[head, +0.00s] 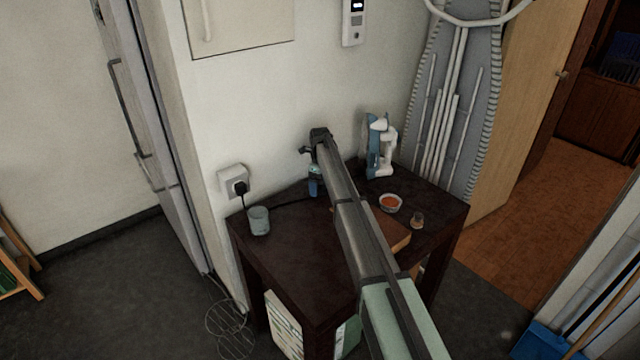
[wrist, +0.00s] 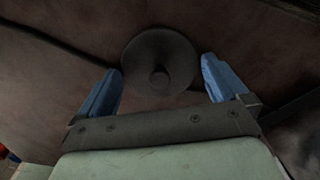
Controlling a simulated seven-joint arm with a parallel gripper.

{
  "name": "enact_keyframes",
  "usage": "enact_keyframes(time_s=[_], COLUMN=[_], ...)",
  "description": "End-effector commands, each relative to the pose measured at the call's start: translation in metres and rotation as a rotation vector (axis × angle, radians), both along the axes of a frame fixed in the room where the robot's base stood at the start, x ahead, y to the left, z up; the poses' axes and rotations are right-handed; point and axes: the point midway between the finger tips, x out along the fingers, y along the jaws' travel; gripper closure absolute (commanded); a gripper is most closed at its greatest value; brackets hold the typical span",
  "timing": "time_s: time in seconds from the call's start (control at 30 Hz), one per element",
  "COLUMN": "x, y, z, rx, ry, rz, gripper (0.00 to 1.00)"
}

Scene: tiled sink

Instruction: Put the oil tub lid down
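A round dark lid with a small knob (wrist: 159,80) shows in the wrist view, knob side towards me, just beyond my fingertips. It looks to lie flat on the dark brown surface. My gripper (wrist: 161,64) has its two blue fingers spread on either side of the lid, and the knob is not between closed fingers. In the head view my gripper (head: 314,186) points down low over the dark table (head: 290,245), near the wall. The lid cannot be made out there.
A small bowl with orange contents (head: 390,203), a small jar (head: 417,220) and a white-and-blue appliance (head: 381,147) stand to the right on the table. A plugged socket (head: 234,182) is on the wall.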

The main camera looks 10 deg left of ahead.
Motion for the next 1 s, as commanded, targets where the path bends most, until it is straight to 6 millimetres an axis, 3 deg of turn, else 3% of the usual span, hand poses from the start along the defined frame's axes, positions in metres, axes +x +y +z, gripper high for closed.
enact_keyframes(time_s=[0.17, 0.33, 0.7, 1.0], x=[0.0, 0.0, 0.0, 0.0], y=[0.0, 0.0, 0.0, 0.0], z=[0.001, 0.015, 0.081, 0.117], rx=[0.0, 0.001, 0.001, 0.0], ry=[0.0, -0.001, -0.001, 0.0], rz=[0.0, 0.0, 0.0, 0.0], gripper=[0.0, 0.0, 0.0, 0.0])
